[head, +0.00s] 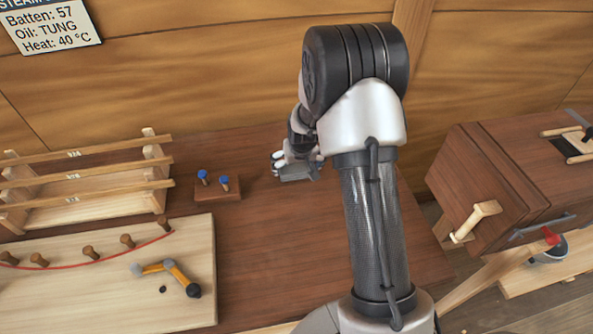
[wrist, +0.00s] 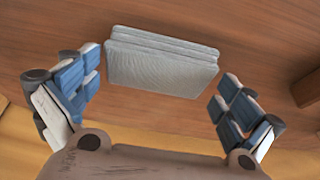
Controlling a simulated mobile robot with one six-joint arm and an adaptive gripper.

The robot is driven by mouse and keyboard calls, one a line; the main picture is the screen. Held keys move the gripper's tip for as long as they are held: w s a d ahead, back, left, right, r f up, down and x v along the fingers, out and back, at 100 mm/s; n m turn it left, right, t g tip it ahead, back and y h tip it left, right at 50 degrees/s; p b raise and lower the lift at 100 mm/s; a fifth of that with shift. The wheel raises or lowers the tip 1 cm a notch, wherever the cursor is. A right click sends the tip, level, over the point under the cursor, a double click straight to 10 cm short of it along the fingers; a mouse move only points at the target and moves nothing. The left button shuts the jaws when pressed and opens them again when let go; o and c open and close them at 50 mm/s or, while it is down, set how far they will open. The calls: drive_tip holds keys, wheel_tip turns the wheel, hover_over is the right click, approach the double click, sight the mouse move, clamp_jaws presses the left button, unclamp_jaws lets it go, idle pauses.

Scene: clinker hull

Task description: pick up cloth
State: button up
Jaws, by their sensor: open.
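A folded grey cloth (wrist: 160,62) lies on the brown wooden bench top in the wrist view, stacked in a few layers. In the head view the cloth (head: 298,174) shows as a small grey patch, partly hidden by my gripper (head: 283,160) and arm. My gripper (wrist: 155,90) is open, with one blue-padded finger to the left of the cloth and one to the right. Nothing is held. The cloth sits between and slightly beyond the fingers, with a gap on each side.
A small wooden block with two blue-topped pegs (head: 217,189) stands left of the gripper. A wooden rack (head: 85,205) and a pale board (head: 110,290) with pegs and a jointed tool are farther left. A wooden steam box (head: 490,175) stands at the right. Bench (head: 270,250) front is clear.

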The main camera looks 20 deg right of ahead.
sight(297, 167)
drive_tip(key=c, duration=0.8)
drive_tip(key=shift+r, duration=0.1)
wheel_tip(297, 167, up, 20)
drive_tip(key=p, duration=0.5)
drive_tip(key=o, duration=0.5)
drive_tip(key=shift+c, duration=0.2)
drive_tip(key=c, duration=0.3)
